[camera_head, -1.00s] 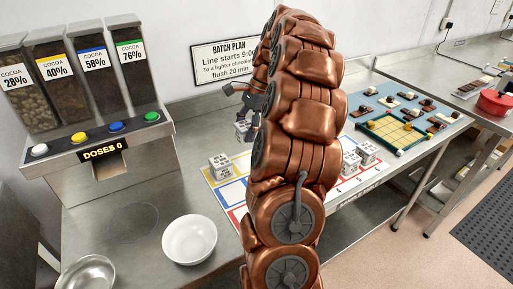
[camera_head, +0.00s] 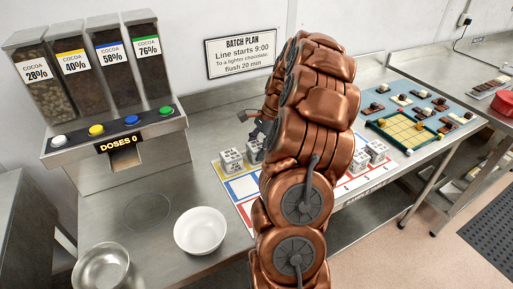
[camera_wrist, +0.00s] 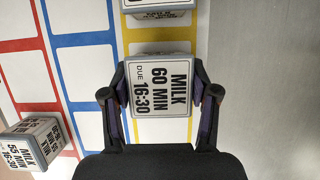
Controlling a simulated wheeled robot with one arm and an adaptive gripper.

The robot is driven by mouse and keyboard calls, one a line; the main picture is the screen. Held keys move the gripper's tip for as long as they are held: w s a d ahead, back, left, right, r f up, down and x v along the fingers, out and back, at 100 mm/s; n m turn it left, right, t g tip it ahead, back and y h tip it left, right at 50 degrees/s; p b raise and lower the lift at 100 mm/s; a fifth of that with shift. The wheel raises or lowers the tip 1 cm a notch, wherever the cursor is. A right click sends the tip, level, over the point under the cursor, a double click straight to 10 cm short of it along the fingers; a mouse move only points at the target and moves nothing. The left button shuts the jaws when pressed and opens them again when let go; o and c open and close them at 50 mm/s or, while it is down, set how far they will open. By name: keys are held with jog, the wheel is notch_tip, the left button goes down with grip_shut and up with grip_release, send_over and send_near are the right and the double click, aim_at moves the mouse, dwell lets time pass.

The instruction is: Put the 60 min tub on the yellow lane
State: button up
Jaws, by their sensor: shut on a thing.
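The 60 min tub (camera_wrist: 162,88) is a small grey-white box with a label reading MILK 60 MIN DUE 16:30. My gripper (camera_wrist: 162,95) is shut on it, one finger on each side, in the wrist view. The tub is over the yellow lane (camera_wrist: 166,131), between its yellow lines; whether it touches the mat I cannot tell. In the head view the held tub (camera_head: 254,151) is low behind my arm, which hides part of it. Another tub (camera_head: 231,160) stands beside it on the yellow lane; its edge shows at the top of the wrist view (camera_wrist: 158,8).
A MILK 55 MIN tub (camera_wrist: 36,143) stands to the left in the wrist view, by the red lane. More tubs (camera_head: 376,151) stand farther right on the mat. A cocoa dispenser (camera_head: 115,146), a white bowl (camera_head: 200,230) and a green-framed board (camera_head: 408,131) are also on the counter.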

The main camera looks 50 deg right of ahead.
jog(key=shift+f, duration=0.15)
jog(key=o, duration=1.2)
jog(key=shift+o, duration=0.2)
jog(key=b+v, duration=0.3)
jog(key=v, duration=0.9)
jog(key=shift+a+r, duration=0.15)
jog(key=shift+r, duration=0.1)
